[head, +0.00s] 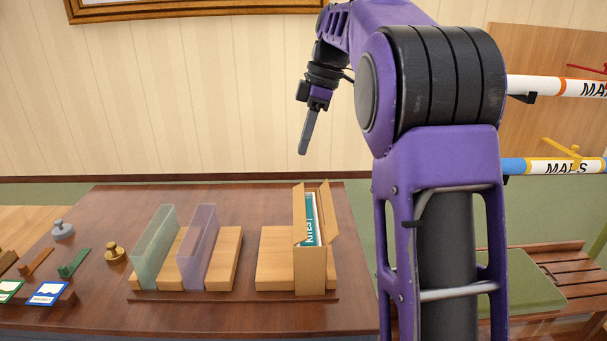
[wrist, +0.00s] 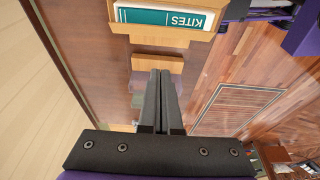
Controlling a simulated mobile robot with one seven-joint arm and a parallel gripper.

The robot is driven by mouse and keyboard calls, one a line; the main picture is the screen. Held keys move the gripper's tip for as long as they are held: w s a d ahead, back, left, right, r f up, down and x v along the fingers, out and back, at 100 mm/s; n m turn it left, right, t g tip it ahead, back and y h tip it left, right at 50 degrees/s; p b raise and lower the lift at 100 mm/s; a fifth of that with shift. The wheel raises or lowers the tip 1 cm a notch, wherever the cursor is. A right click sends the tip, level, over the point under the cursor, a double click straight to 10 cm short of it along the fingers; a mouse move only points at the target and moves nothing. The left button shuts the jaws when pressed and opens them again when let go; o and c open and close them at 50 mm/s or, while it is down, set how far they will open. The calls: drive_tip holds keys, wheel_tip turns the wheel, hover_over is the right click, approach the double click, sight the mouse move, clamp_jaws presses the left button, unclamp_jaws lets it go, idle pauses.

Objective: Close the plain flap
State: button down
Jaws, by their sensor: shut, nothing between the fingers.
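A tan box (head: 310,275) stands upright on the dark wooden table, with a teal book marked KITES (head: 311,222) inside. Its top is open. A plain tan flap (head: 327,214) stands out tilted at the box's right side. Another tan panel (head: 299,210) rises at the left; I cannot tell whether it is a flap or a wall. My gripper (head: 303,151) is shut and empty, pointing down in the air above and behind the box.
Wooden blocks (head: 275,261) and greenish and lilac clear holders (head: 197,247) stand left of the box. Small knobs (head: 114,252) and cards (head: 47,293) lie farther left. A bench (head: 535,280) and map tubes (head: 555,166) are at the right. The air around my gripper looks clear.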

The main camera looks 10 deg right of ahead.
drive_tip(key=b, duration=0.2)
hover_over(300, 209)
drive_tip(key=a, duration=0.1)
drive_tip(key=x, duration=0.3)
drive_tip(key=d+x, duration=0.1)
drive_tip(key=x, duration=0.2)
drive_tip(key=d+x, duration=0.1)
drive_tip(key=x, duration=0.2)
drive_tip(key=shift+s+f, duration=0.1)
drive_tip(key=shift+f, duration=0.3)
drive_tip(key=f, duration=0.1)
drive_tip(key=d+f, duration=0.1)
drive_tip(key=shift+s+d+f, duration=0.1)
drive_tip(key=shift+d+f, duration=0.15)
drive_tip(key=shift+f, duration=0.15)
drive_tip(key=shift+d+f, duration=0.2)
drive_tip(key=shift+f, duration=0.15)
drive_tip(key=shift+d+f, duration=0.1)
drive_tip(key=shift+s+d+f+y+b, duration=0.15)
drive_tip(key=shift+d+y+b, duration=0.15)
drive_tip(key=shift+y+b, duration=0.45)
drive_tip(key=y+b, duration=0.1)
drive_tip(key=d+f+y+b, duration=0.1)
drive_tip(key=y+b, duration=0.1)
drive_tip(key=shift+d+f+t, duration=0.1)
drive_tip(key=shift+d+t, duration=0.05)
drive_tip(key=shift+t, duration=0.25)
drive_tip(key=shift+b, duration=0.35)
drive_tip(key=shift+s+d+f, duration=0.1)
